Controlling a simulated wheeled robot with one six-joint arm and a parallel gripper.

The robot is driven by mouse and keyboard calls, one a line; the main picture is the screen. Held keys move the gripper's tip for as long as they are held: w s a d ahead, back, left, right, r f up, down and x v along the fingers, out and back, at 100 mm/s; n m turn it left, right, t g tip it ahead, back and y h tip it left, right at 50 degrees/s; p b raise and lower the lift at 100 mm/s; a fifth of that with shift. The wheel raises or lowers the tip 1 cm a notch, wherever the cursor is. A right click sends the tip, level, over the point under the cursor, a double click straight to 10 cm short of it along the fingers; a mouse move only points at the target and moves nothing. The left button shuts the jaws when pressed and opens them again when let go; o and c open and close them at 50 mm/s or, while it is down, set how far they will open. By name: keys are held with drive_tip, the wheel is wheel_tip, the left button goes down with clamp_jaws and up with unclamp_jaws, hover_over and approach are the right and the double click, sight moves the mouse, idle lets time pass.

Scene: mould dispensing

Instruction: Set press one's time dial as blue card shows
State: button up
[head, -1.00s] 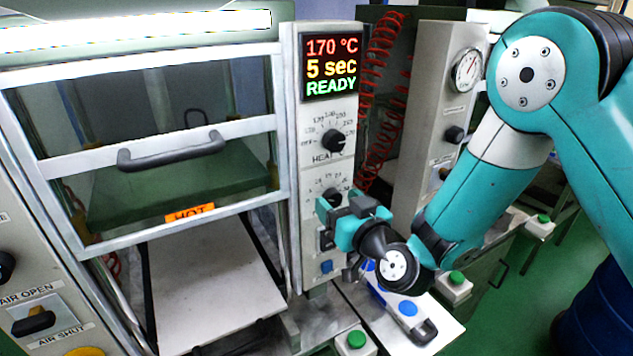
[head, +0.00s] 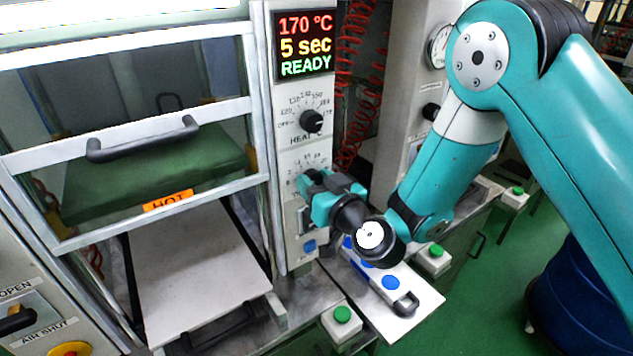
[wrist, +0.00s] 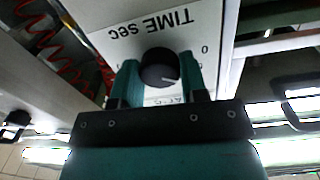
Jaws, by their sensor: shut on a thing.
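Press one's time dial (wrist: 160,68) is a round black knob with a pale pointer mark, below the TIME sec label in the wrist view. My gripper (wrist: 160,82) has one teal finger on each side of the knob and is shut on it. In the head view my gripper (head: 309,184) is at the panel and hides most of the time dial and part of its scale. The press display (head: 305,45) reads 170 °C, 5 sec, READY. I cannot make out a blue card in either view.
The black heat dial (head: 311,121) is just above my gripper. The press door with its dark handle (head: 143,140) and an orange HOT label (head: 167,200) is at left. A green-button box (head: 342,322) and a white board (head: 428,297) lie below.

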drive_tip(key=shift+w+r+m, duration=0.1)
drive_tip(key=shift+r+m, duration=0.1)
drive_tip(key=shift+m, duration=2.4)
drive_tip(key=shift+d, duration=0.1)
drive_tip(key=o, duration=0.9)
drive_tip(key=shift+f, duration=0.1)
